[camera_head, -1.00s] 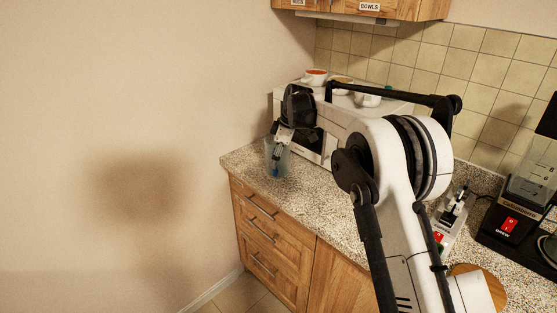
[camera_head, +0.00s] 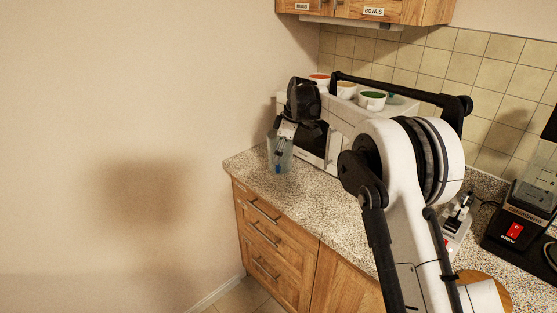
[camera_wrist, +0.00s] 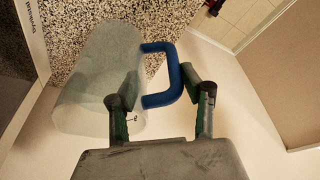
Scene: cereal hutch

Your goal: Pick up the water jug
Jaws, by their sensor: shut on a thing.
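The water jug is a clear, tall vessel with a blue handle. In the head view the jug (camera_head: 286,156) is upright at the counter's left end, in front of the microwave. In the wrist view the jug (camera_wrist: 88,85) lies left of the fingers, and its blue handle (camera_wrist: 174,72) reaches between them. My gripper (camera_head: 279,158) points down at the jug and is shut on the handle; its fingers also show in the wrist view (camera_wrist: 163,92). I cannot tell for sure whether the jug's base is clear of the counter.
The white microwave (camera_head: 312,150) stands close behind the jug, with several bowls or cups (camera_head: 372,101) on top. The wall is to the left. A coffee machine (camera_head: 515,230) stands at the right. The speckled counter (camera_head: 300,205) is bare in front of the jug.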

